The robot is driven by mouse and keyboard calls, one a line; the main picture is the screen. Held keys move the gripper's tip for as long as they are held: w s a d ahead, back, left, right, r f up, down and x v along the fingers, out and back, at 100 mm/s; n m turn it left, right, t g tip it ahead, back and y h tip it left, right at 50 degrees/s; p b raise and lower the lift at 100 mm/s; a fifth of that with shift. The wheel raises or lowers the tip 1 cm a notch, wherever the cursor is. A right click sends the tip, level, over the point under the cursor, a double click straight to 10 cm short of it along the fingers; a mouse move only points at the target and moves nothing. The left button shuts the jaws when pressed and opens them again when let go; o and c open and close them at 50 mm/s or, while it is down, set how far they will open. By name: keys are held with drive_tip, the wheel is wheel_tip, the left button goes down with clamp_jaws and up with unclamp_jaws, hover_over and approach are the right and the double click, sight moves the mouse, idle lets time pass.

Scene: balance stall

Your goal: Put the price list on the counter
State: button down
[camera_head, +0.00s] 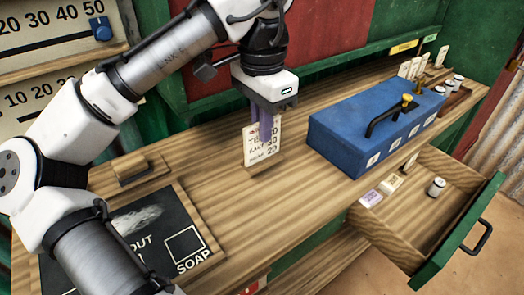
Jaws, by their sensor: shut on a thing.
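The price list (254,151) is a small cream card with dark lettering and numbers. It stands upright at the middle of the wooden counter (260,205), its lower edge at or just above the surface; I cannot tell if it touches. My gripper (264,132) points down from above and is shut on the card's upper part. Its purple fingers cover part of the card's text.
A blue box (375,125) with a black handle stands to the right of the card. An open drawer (425,215) with small items juts out below. A chalkboard (135,240) lies at the left. The counter between is clear.

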sight(262, 158)
drive_tip(key=shift+f, duration=2.6)
drive_tip(key=shift+f+b, duration=0.15)
drive_tip(key=shift+b, duration=0.15)
drive_tip(key=c, duration=1.6)
unclamp_jaws()
wheel_tip(262, 158, up, 12)
drive_tip(key=shift+r+p, duration=0.2)
drive_tip(key=shift+p, duration=0.75)
